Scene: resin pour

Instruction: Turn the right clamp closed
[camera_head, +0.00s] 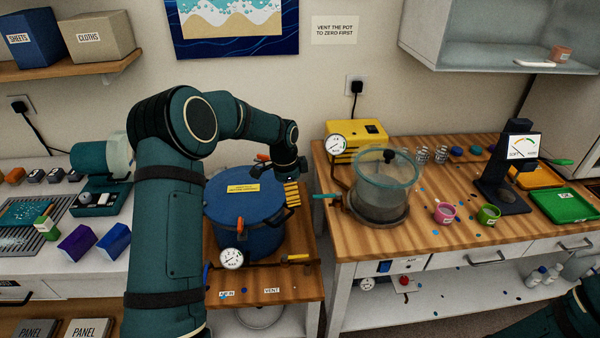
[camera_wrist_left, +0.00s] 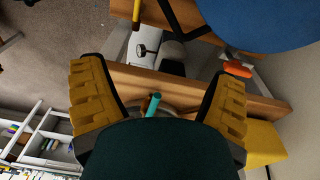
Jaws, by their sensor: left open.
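The blue pressure pot (camera_head: 240,205) stands on the left wooden cart, with a yellow label on its lid. An orange clamp handle (camera_head: 263,158) shows at the lid's back edge. The right clamp, a small orange piece (camera_head: 297,207), shows at the pot's right side, just below my left gripper (camera_head: 291,186). In the left wrist view, an orange clamp piece (camera_wrist_left: 237,69) lies beside the blue pot (camera_wrist_left: 265,22), outside the fingers near the right fingertip. My right gripper is out of view.
A gauge (camera_head: 231,258) and a yellow-handled valve (camera_head: 297,258) sit at the pot's front. Across a narrow gap, a glass chamber (camera_head: 382,190) with a teal handle (camera_head: 325,196) and a yellow pump (camera_head: 357,134) stand on the right bench.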

